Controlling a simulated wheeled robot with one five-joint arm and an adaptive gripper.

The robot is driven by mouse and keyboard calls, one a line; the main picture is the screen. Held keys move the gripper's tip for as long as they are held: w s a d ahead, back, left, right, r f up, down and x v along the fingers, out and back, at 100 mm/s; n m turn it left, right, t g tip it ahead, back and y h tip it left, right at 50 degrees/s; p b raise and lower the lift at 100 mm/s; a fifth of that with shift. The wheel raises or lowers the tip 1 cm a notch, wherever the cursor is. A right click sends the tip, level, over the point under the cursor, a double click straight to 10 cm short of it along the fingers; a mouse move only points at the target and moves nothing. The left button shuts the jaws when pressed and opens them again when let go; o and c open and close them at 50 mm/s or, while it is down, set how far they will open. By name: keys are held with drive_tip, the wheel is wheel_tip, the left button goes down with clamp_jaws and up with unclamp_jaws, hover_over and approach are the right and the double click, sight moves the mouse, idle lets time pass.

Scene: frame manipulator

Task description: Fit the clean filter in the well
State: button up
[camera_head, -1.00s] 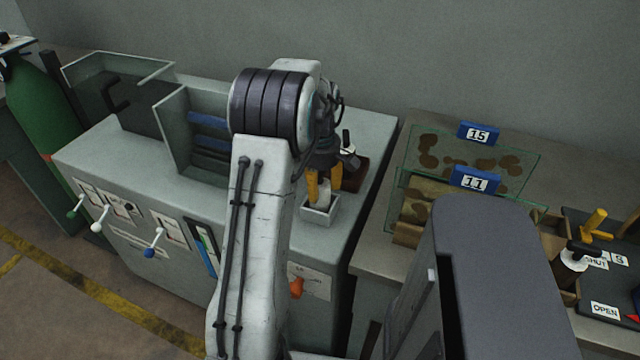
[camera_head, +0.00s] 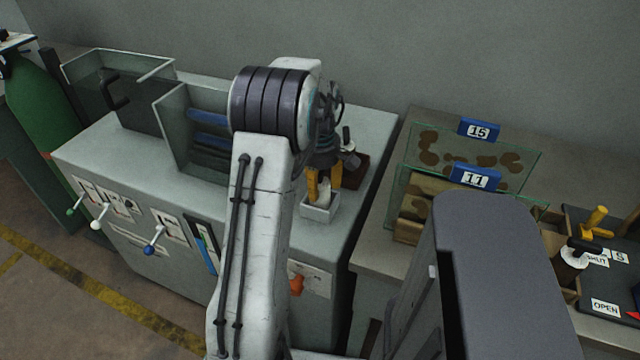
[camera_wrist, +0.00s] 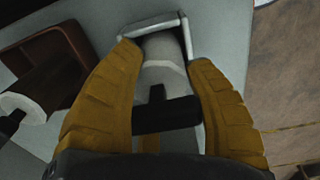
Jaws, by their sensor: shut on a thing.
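My gripper (camera_head: 324,184) points down over the small pale square well (camera_head: 320,211) on the grey cabinet's top. In the wrist view, my yellow fingers (camera_wrist: 165,58) are shut on either side of a whitish cylindrical filter (camera_wrist: 165,50) with a black cross-shaped handle (camera_wrist: 165,114). The filter's far end lies within the well's rim (camera_wrist: 151,22). How deep it sits, and whether it touches the bottom, I cannot tell. In the head view the filter (camera_head: 325,191) shows as a pale patch between the fingers.
A brown tray (camera_wrist: 77,42) beside the well holds another whitish piece (camera_wrist: 24,106) with a dark handle. Stained panels numbered 15 (camera_head: 478,131) and 11 (camera_head: 475,176) stand right.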

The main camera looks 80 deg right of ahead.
drive_tip(key=o, duration=1.3)
wheel_tip(320, 180, up, 12)
drive_tip(key=shift+a+f, duration=0.1)
drive_tip(key=shift+s, duration=0.1)
